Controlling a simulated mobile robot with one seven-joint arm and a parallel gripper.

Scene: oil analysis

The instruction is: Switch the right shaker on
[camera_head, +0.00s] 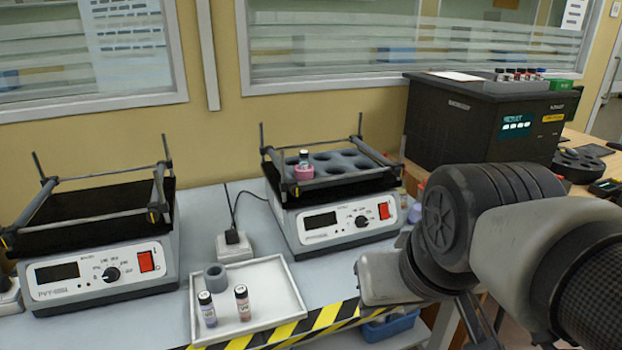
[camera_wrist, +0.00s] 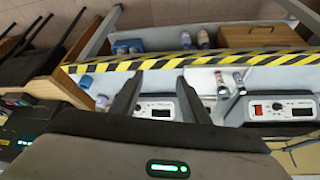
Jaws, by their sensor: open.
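The right shaker (camera_head: 292,237) stands on the bench near the wall, with a dark display, a knob and a red switch (camera_head: 384,210) on its front panel. Its holed black platform carries a vial in a pink ring (camera_head: 303,168). In the wrist view, the right shaker's panel (camera_wrist: 157,103) shows between my fingers; its red switch is not visible there. My gripper (camera_wrist: 159,78) is open and empty, apart from the shaker. In the head view my arm is at the right, in front of the bench, and hides most of the gripper.
The left shaker (camera_head: 60,298) has its own red switch (camera_head: 146,261) and an empty platform. A white tray (camera_head: 262,275) with two vials and a grey ring lies between the shakers. A black analyser box (camera_head: 455,125) stands at the right. Striped tape (camera_head: 325,318) marks the bench's front edge.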

